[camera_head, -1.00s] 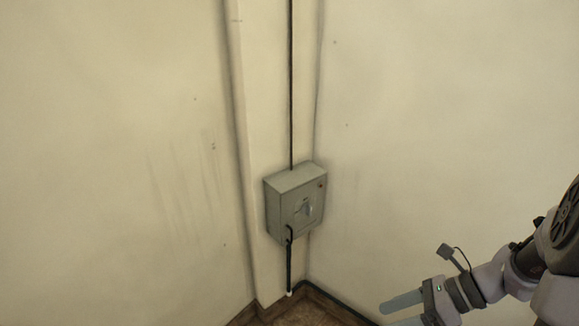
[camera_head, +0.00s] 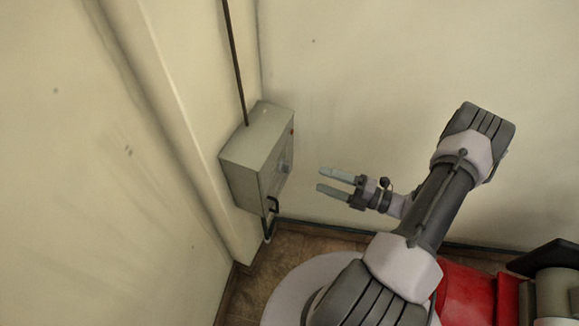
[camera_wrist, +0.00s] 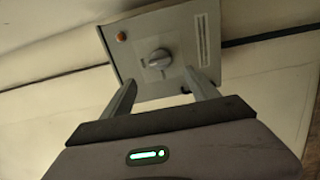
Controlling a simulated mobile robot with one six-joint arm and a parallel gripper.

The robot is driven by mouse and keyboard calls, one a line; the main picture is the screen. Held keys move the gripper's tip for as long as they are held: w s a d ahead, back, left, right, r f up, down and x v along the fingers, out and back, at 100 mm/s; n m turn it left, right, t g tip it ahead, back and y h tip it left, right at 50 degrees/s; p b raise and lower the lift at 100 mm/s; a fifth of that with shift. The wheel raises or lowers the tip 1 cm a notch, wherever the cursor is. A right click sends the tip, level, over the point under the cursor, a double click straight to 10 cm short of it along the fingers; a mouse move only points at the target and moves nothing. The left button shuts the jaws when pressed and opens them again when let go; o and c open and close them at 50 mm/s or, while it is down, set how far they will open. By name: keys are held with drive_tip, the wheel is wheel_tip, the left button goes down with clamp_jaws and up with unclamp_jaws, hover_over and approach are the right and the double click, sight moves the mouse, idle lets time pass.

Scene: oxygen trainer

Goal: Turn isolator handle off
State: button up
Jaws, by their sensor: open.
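The isolator box (camera_head: 240,163) is a grey metal case fixed on the wall strip near the corner. Its handle (camera_head: 284,166) shows edge-on on the front face in the head view. In the wrist view the handle (camera_wrist: 157,60) is a round grey knob with a raised grip, in the middle of the box face (camera_wrist: 184,28). My gripper (camera_head: 322,180) is open and empty, to the right of the box and apart from it, with its fingers pointing toward the front face. In the wrist view my fingertips (camera_wrist: 159,78) flank the knob from below without visible contact.
An orange-red button or lamp (camera_wrist: 121,37) sits beside the handle on the box face. A dark conduit (camera_head: 234,62) runs up from the box, and a black cable (camera_head: 271,215) loops below it. Walls close in on both sides of the corner.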

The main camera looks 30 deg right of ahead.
sight(286, 167)
drive_tip(key=b+x, duration=0.1)
drive_tip(key=x, duration=0.9)
drive_tip(key=shift+w+a+b, duration=0.2)
drive_tip(key=shift+w+b, duration=0.1)
drive_tip(key=shift+b, duration=0.05)
drive_tip(key=c, duration=1.4)
drive_tip(key=shift+o, duration=0.2)
drive_tip(key=shift+n, duration=0.3)
drive_tip(key=shift+n+b, duration=1.45)
drive_tip(key=shift+n, duration=7.15)
